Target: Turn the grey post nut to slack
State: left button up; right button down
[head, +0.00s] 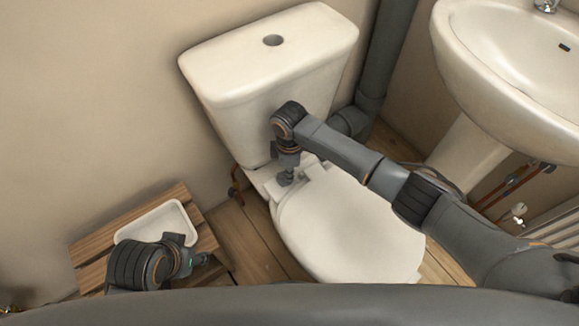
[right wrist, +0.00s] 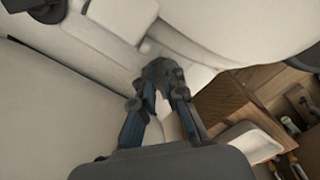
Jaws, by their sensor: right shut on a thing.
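My right gripper (head: 286,179) points down at the back of the toilet seat (head: 345,228), by the hinge area below the white cistern (head: 265,70). In the right wrist view its fingers (right wrist: 161,72) are closed together on a small dark grey piece at the white ceramic. This is where the grey post nut sits; the fingers hide most of it, so its thread and turn cannot be seen. My left gripper (head: 202,259) is low at the left, beside a white tray, away from the toilet. Its fingers are too small and dark to read.
The white tray (head: 125,236) rests on a slatted wooden stand (head: 92,252) left of the toilet. A copper pipe (head: 237,184) rises beside the pan. A grey soil pipe (head: 385,62) stands behind, and a washbasin (head: 500,75) is at the right. Some floorboards (head: 240,240) are clear.

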jog(key=c, duration=1.4)
grip_release()
notch_tip(320, 180, up, 12)
jog(key=shift+f, duration=0.1)
